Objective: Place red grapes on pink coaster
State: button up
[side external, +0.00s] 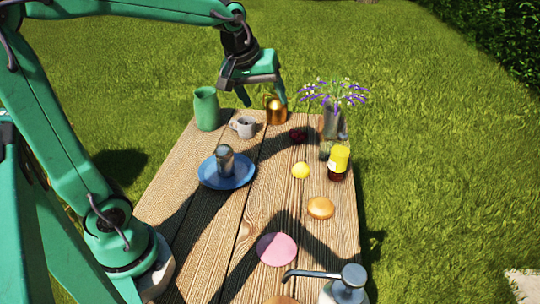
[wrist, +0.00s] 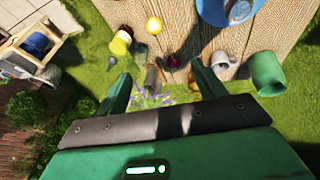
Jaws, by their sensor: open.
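The red grapes (side external: 298,135) are a small dark red bunch on the wooden table near its far end; they also show in the wrist view (wrist: 173,61). The pink coaster (side external: 277,249) is a flat round disc lying bare on the near part of the table. It is not in the wrist view. My gripper (side external: 263,97) is open and empty, raised above the far end of the table, up and left of the grapes in the side view. In the wrist view its two fingers (wrist: 161,76) point toward the table, with the grapes beyond the gap between them.
Around the grapes stand a flower vase (side external: 333,122), a copper mug (side external: 276,115), a white cup (side external: 243,127) and a lemon (side external: 300,170). A yellow-labelled bottle (side external: 339,162), bread roll (side external: 320,208), blue plate (side external: 227,183) with a metal tumbler, and soap dispenser (side external: 346,287) are nearer.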

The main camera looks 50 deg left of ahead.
jog(key=s+d+f+m, duration=0.1)
jog(key=s+m, duration=0.3)
jog(key=s, duration=0.4)
jog(key=s+d+f+m, duration=0.1)
jog(key=s+d+m, duration=0.2)
jog(key=s, duration=0.4)
jog(key=shift+s+m+t+h, duration=0.3)
jog(key=shift+s+m+t, duration=0.1)
jog(key=shift+m, duration=0.1)
jog(key=shift+o, duration=0.9)
jog(key=shift+w, duration=0.1)
